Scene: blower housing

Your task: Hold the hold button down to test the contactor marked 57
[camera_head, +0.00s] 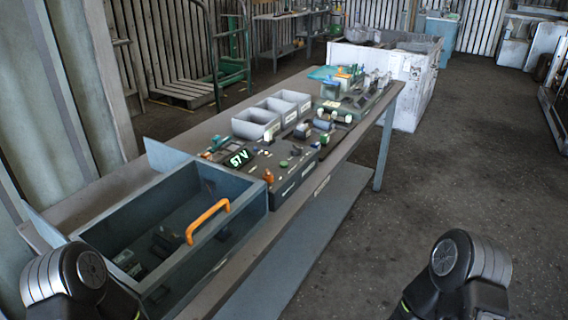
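A dark test panel (285,187) lies on the long bench, with several small coloured knobs, buttons and blocks on top. Which part is the hold button is too small to tell. No contactor with a readable 57 mark shows; small dark parts (163,243) lie in the open blue-grey box at the near end. Neither of my grippers is in view; only my arm links show at the bottom left and bottom right.
The open box (243,217) has an orange handle (208,220) on its front wall. Several grey bins (256,123) stand behind the panel. More small parts on a board (350,103) crowd the bench's far end. A lower shelf (300,255) juts out below; open floor lies right.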

